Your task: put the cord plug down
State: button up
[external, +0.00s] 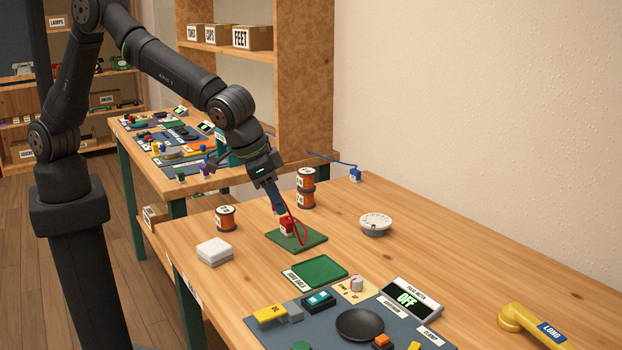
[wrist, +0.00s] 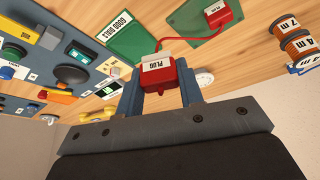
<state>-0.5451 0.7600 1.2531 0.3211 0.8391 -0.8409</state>
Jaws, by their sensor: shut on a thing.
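In the wrist view my gripper (wrist: 160,92) is shut on a red cord plug (wrist: 165,75) with a white PLUG label. A red cord runs from it to a second red plug (wrist: 222,12), which lies on a green mat (wrist: 190,22). In the external view my gripper (external: 281,212) points down over the green mat (external: 313,239). A red plug (external: 287,227) and a loop of red cord (external: 303,233) show just below the fingers. The external view does not clearly separate the two plugs, and the held one's height is hard to tell.
A green GOOD DIALS tray (external: 320,270) and a blue-grey panel (external: 325,325) with buttons lie in front. Orange spools (external: 226,218) stand left and behind. A white block (external: 214,251), a round dial (external: 375,224) and a blue plug (external: 355,175) are nearby.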

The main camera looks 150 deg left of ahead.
jog(key=s, duration=0.2)
send_over(312, 235)
jog(key=d, duration=0.2)
jog(key=f, duration=0.7)
jog(key=shift+s+a, duration=0.2)
jog(key=shift+a, duration=0.05)
jog(key=shift+f, duration=1.95)
jog(key=shift+f, duration=0.1)
jog(key=o, duration=1)
jog(key=v, duration=1.2)
jog(key=shift+s, duration=0.1)
